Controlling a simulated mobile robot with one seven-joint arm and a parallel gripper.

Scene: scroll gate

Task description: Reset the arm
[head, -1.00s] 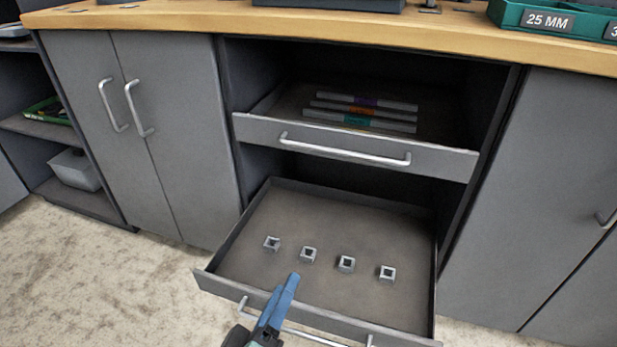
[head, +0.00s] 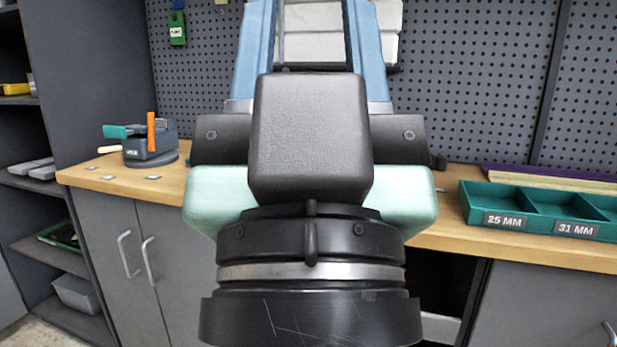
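My gripper (head: 312,30) is raised large in the middle of the head view, pointing up, in front of the workbench. Its two blue fingers stand wide apart, with their tips at or past the top edge of the picture. Nothing shows held between them; only the wall and white stacked items behind show through the gap. My wrist and gripper body hide the middle of the bench and most of the drawer bay below it.
The wooden bench top (head: 460,238) runs behind my arm. A vise-like device (head: 150,147) stands at left, and a green bin tray (head: 540,208) labelled 25 MM and 31 MM at right. A pegboard (head: 480,80) backs the bench. Shelves (head: 45,175) stand far left.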

